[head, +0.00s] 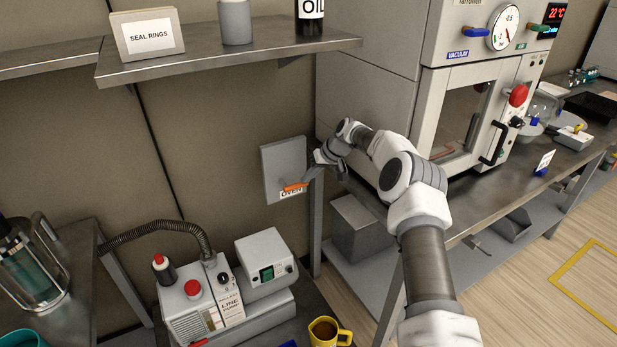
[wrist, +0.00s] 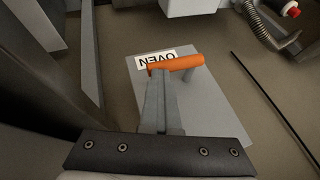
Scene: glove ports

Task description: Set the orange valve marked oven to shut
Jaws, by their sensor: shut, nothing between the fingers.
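The orange valve handle (head: 295,187) sits on a grey wall plate (head: 283,160), with a white label reading OVEN (head: 291,194) just below it. In the wrist view the orange handle (wrist: 176,64) lies roughly level across the picture, beside the OVEN label (wrist: 155,57), which appears upside down. My gripper (head: 314,176) is at the right end of the handle in the head view. In the wrist view my gripper's fingers (wrist: 160,80) are together, with their tips at the handle's left end. I cannot tell whether they touch it. Nothing is held.
A shelf (head: 225,58) with a seal rings box (head: 148,36) is above. A line pump (head: 205,305) and a yellow mug (head: 327,332) stand below. A table leg (head: 316,225) is close to the plate's right, and the vacuum oven (head: 440,90) is further right.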

